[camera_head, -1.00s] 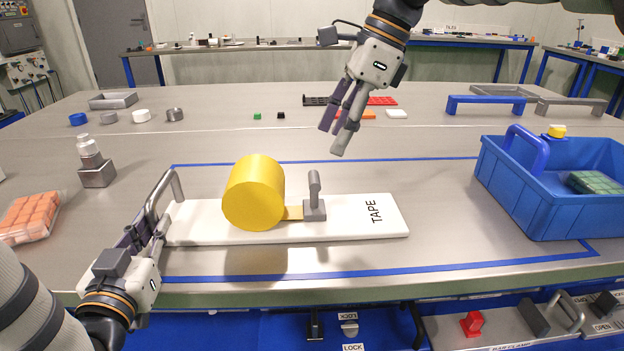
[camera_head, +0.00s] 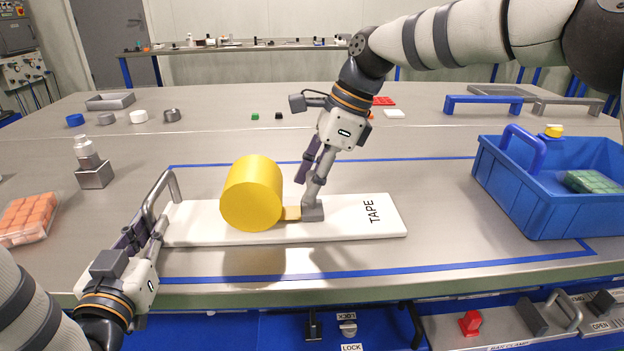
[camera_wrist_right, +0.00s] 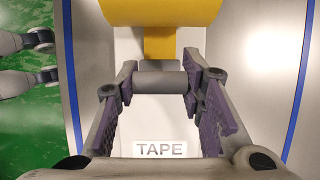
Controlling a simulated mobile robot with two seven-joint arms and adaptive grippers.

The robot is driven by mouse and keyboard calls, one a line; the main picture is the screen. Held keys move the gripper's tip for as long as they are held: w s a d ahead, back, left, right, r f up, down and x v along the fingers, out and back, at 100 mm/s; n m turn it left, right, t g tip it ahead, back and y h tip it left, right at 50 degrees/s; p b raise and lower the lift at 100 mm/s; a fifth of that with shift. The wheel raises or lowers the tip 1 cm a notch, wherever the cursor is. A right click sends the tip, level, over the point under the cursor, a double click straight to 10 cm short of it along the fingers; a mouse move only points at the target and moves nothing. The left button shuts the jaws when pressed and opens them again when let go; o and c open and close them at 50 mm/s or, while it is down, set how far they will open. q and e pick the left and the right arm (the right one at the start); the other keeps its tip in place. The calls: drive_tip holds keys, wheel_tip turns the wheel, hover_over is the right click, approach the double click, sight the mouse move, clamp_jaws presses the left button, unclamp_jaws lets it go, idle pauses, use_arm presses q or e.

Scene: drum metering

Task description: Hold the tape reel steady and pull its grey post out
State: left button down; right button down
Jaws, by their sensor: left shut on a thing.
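The tape reel is a yellow cylinder (camera_head: 252,193) on a white board (camera_head: 350,222) marked TAPE. A yellow strip (camera_head: 291,213) runs from it to a grey block (camera_head: 313,214). The grey post stands at this block, mostly hidden by my right gripper in the head view; in the right wrist view its grey bar (camera_wrist_right: 160,80) lies crosswise. My right gripper (camera_wrist_right: 160,84) is open, its fingers on either side of the bar with narrow gaps. My left gripper (camera_head: 146,230) is shut on the grey handle (camera_head: 172,176) at the board's left end.
A blue bin (camera_head: 545,200) with a blue handle stands at the right. An orange block pack (camera_head: 28,215) and a grey block with a bottle (camera_head: 94,172) stand at the left. Blue tape lines (camera_head: 400,269) frame the board.

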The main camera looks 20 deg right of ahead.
use_arm(q)
drive_tip(key=shift+a, duration=0.1)
use_arm(e)
drive_tip(key=d, duration=0.2)
drive_tip(key=s+d, duration=0.1)
drive_tip(key=d, duration=0.4)
drive_tip(key=shift+s+d, duration=0.15)
drive_tip(key=shift+s, duration=0.2)
drive_tip(key=c, duration=1)
unclamp_jaws()
drive_tip(key=shift+c, duration=0.2)
drive_tip(key=shift+r, duration=0.2)
drive_tip(key=v, duration=1.1)
drive_tip(key=shift+d+r, duration=0.25)
drive_tip(key=shift+s, duration=0.15)
